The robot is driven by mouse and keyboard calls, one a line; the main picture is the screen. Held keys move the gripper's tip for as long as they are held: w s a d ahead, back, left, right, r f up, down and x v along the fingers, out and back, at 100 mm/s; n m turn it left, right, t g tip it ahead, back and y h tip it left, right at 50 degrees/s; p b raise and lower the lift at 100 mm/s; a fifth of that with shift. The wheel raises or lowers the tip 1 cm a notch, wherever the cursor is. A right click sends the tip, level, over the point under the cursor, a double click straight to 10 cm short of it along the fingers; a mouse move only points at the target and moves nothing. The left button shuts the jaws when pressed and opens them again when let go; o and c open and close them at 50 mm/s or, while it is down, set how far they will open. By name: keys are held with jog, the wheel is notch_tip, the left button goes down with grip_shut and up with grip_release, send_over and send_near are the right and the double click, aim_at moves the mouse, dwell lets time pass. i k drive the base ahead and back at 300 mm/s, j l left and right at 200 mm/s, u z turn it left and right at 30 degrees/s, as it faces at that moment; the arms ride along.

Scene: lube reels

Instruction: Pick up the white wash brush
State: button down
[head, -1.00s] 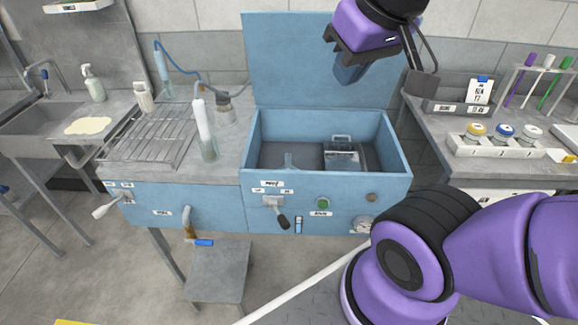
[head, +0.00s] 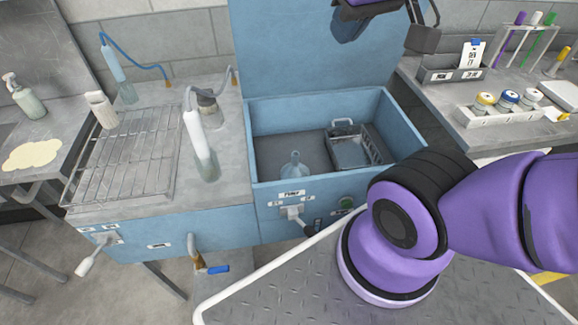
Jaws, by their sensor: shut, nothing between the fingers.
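A brush with a white top (head: 537,18) and thin stem stands in a clear rack (head: 522,45) at the far right back, between a purple brush (head: 519,18) and a green brush (head: 550,18). It looks like the white wash brush, though it is small and its lower end is hard to make out. My gripper (head: 349,26) is at the top edge, above the blue basin and well left of the rack. It is shut and empty, and its upper part is cut off by the frame.
A blue basin (head: 262,102) holds a funnel (head: 294,165) and a metal basket (head: 352,150). A white tray (head: 474,119) with jars and a labelled grey box (head: 450,75) stand before the rack. A tall white-topped bottle (head: 202,150) stands beside a wire rack (head: 125,155).

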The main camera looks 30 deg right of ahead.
aim_at(193, 119)
jog(key=j+z, duration=0.4)
jog(key=j, duration=0.25)
jog(key=k+j+z, duration=0.1)
jog(key=j+z, duration=0.25)
jog(key=j, duration=0.25)
